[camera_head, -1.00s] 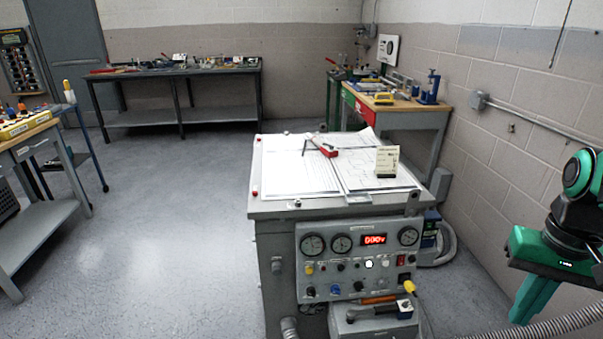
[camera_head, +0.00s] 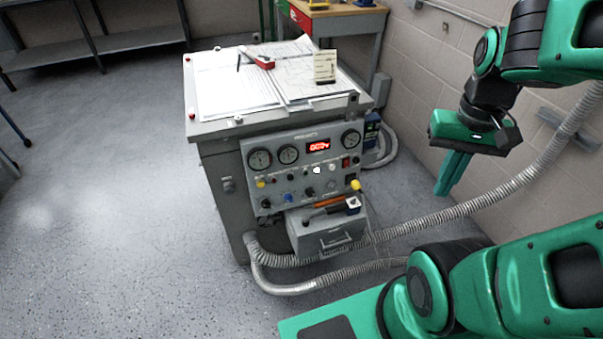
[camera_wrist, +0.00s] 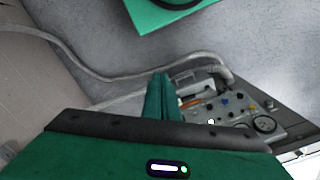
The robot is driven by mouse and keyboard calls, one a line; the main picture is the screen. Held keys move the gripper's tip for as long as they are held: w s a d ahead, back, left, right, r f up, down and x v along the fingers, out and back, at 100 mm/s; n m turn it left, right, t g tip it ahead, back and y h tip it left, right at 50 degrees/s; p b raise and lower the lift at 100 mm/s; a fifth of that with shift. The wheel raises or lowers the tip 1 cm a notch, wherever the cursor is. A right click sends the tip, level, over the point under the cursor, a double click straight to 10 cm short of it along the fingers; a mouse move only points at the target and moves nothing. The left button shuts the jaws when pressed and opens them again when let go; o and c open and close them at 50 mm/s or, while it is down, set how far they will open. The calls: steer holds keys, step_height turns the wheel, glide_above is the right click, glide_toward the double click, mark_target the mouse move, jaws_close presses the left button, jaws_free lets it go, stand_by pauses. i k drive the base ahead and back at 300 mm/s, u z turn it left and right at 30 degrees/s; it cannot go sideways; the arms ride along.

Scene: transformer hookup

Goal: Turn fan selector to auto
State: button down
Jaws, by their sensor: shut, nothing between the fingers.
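The grey transformer cabinet (camera_head: 225,190) stands ahead with a sloped control panel (camera_head: 247,160) on its front. The panel carries dials, a red digital display (camera_head: 318,146) and several small knobs, including a blue knob (camera_head: 288,198). Which one is the fan selector cannot be told, as the labels are too small to read. My gripper (camera_head: 446,190) hangs to the right of the cabinet, clear of the panel, fingers together and pointing down. In the wrist view the closed fingers (camera_wrist: 162,95) show, with the panel (camera_wrist: 236,110) beyond them at the right.
A drawer box (camera_head: 330,235) with tools on it juts out below the panel. Ribbed conduits (camera_head: 420,222) run across the floor and up the right wall. Papers (camera_head: 240,95) and a small card (camera_head: 325,66) lie or stand on the cabinet top. The floor at left is open.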

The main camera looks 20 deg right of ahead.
mark_target(265, 202)
steer(key=u, duration=1.1)
steer(key=k, duration=1.5)
steer(key=z, duration=0.55)
steer(key=i, duration=1)
steer(key=u, duration=0.05)
